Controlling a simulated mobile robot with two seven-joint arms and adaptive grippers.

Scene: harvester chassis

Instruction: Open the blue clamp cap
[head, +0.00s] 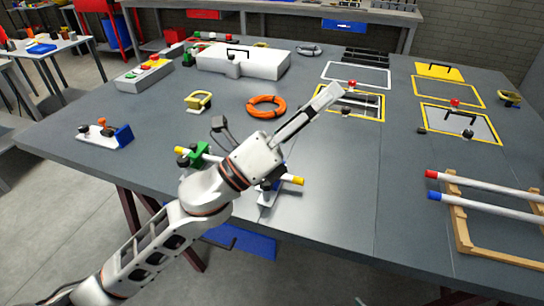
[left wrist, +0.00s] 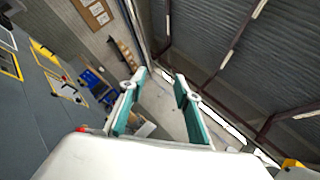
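A rod with yellow ends (head: 298,181) lies across the front of the table on two supports. A green clamp (head: 199,154) is around it near its left end. At its right end, a dark blue clamp part (head: 264,185) is mostly hidden behind my left gripper, so I cannot tell how its cap stands. My left gripper (head: 328,98) is above the table, over and beyond the rod, pointing up and right. In the left wrist view its two fingers (left wrist: 160,98) are apart with nothing between them. My right gripper is not in view.
A white base with a blue block (head: 123,134) and knobs stands at the left. An orange ring (head: 266,106) and a yellow bracket (head: 198,100) lie behind the rod. A wooden rack (head: 462,225) with red- and blue-ended rods is at the right.

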